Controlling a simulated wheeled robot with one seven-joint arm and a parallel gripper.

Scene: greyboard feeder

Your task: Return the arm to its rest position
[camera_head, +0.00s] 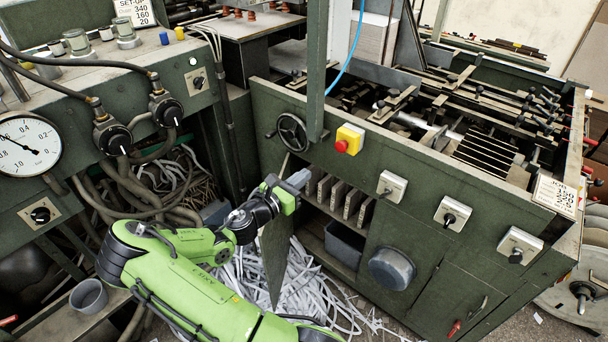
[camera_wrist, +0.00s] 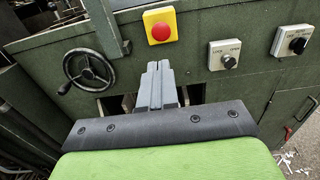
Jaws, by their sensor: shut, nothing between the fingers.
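My green arm (camera_head: 190,275) reaches up from the bottom of the head view, bent at the elbow. My gripper (camera_head: 298,179) is at its end, in front of the dark green machine panel, below the handwheel. In the wrist view my gripper (camera_wrist: 158,68) shows its two grey fingers side by side, shut and empty. The fingers point toward the panel, below the red button. I cannot tell the exact gap to the panel.
The machine front carries a handwheel (camera_head: 292,132), a red stop button on a yellow box (camera_head: 348,139) and several switches. A pressure gauge (camera_head: 27,145) is at left. A grey cup (camera_head: 89,296) stands lower left. Paper strips (camera_head: 300,275) cover the floor below my arm.

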